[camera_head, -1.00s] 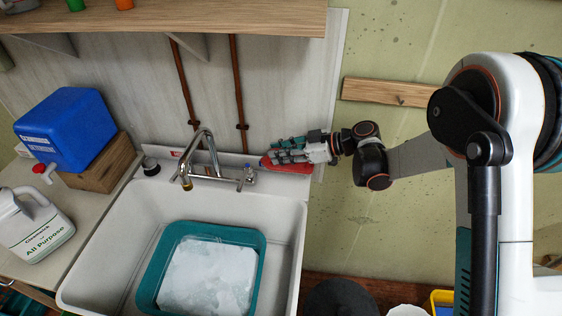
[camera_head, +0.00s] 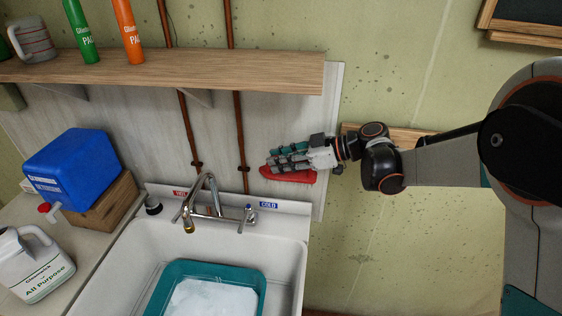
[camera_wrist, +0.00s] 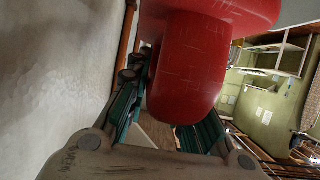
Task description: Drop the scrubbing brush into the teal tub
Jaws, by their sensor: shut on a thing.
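The red scrubbing brush (camera_head: 288,176) is in my gripper (camera_head: 290,158), at the right end of the sink's back wall. In the wrist view the brush (camera_wrist: 188,65) shows as a scratched red body between the teal-padded fingers; its bristles are not visible. My gripper is shut on it and holds it above the level of the sink rim, right of the faucet. The teal tub (camera_head: 258,287) sits in the sink basin, below and to the left of the brush. It holds white, foamy-looking contents, and its lower part is cut off by the frame.
The faucet (camera_head: 206,200) stands at the back of the white sink (camera_head: 287,262). A wooden shelf (camera_head: 240,75) with green and orange bottles hangs above. A blue container (camera_head: 75,170) and a white jug (camera_head: 32,265) stand at left. Two copper pipes (camera_head: 238,125) run down the wall.

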